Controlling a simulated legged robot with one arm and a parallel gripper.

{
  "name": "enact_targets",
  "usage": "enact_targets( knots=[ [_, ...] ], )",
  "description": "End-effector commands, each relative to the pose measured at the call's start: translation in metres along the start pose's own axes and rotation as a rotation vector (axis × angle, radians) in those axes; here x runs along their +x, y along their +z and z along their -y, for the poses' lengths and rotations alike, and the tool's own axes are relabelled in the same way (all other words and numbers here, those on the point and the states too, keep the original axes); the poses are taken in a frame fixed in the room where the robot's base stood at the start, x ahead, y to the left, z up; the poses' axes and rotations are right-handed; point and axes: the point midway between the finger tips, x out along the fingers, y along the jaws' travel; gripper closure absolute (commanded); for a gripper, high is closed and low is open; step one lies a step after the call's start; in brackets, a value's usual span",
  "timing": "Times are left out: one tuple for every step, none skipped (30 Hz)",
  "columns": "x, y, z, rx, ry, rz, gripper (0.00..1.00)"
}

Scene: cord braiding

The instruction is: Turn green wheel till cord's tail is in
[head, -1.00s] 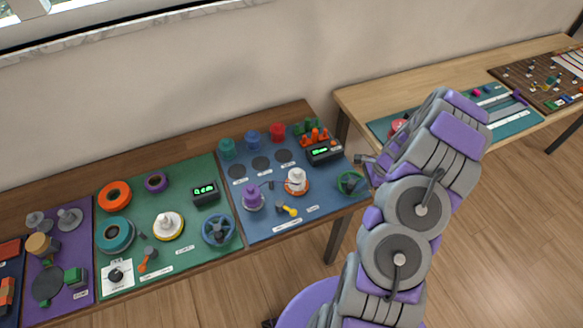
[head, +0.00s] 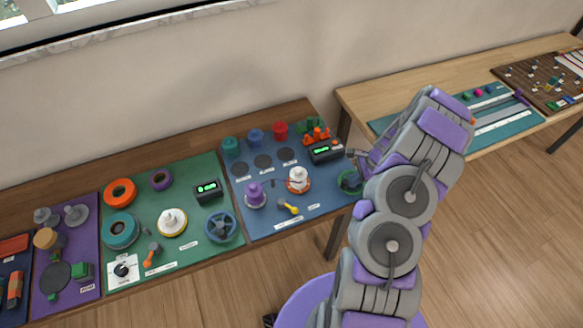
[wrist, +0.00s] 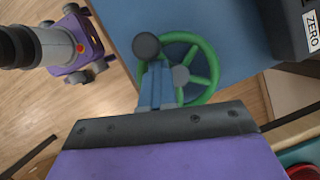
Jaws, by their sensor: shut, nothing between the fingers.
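The green wheel (head: 347,184) is at the right edge of the blue mat, partly hidden behind my arm in the head view. In the wrist view its green rim (wrist: 213,64) and spokes show just beyond my fingers. A dark round knob (wrist: 146,46) shows at the rim's left side, and a smaller grey knob (wrist: 180,75) lies nearer the hub. My gripper (wrist: 158,85) is shut and empty, overlapping the near-left part of the wheel in view; contact cannot be told. A white bobbin (head: 298,178) and a purple bobbin (head: 255,194) stand on the mat. The cord's tail cannot be made out.
A dark box with a green display (head: 325,151) stands behind the wheel; its ZERO label (wrist: 313,30) shows in the wrist view. Orange cones (head: 316,136) are behind it. A yellow-handled tool (head: 289,207) lies in front of the bobbins. Floor is open beyond the mat's edge.

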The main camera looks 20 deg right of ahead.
Motion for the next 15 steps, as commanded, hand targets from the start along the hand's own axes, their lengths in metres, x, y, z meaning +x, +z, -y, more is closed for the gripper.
enact_targets(
  knots=[
    [0.005,0.001,0.006,-0.002,0.002,0.001,1.00],
    [0.006,0.002,0.009,-0.001,0.001,0.001,1.00],
    [0.006,0.003,0.014,0.000,-0.001,0.000,1.00],
    [0.005,0.001,0.018,0.000,-0.001,-0.001,1.00],
    [0.005,0.001,0.022,-0.001,-0.002,-0.001,1.00],
    [0.005,0.001,0.026,-0.001,-0.001,0.000,1.00],
    [0.004,0.001,0.030,-0.002,-0.001,0.000,1.00],
    [0.004,-0.001,0.033,-0.001,-0.002,-0.001,1.00],
    [0.003,-0.003,0.037,0.000,-0.002,-0.001,1.00],
    [0.002,-0.004,0.041,0.000,-0.003,-0.001,1.00],
    [0.001,-0.006,0.044,0.000,-0.003,0.000,1.00],
    [0.000,-0.009,0.048,0.000,-0.003,0.000,1.00],
    [-0.001,-0.012,0.051,0.000,-0.004,0.000,1.00],
    [-0.002,-0.014,0.053,0.000,-0.004,0.000,1.00],
    [-0.003,-0.018,0.056,0.001,-0.003,0.000,1.00]
  ],
)
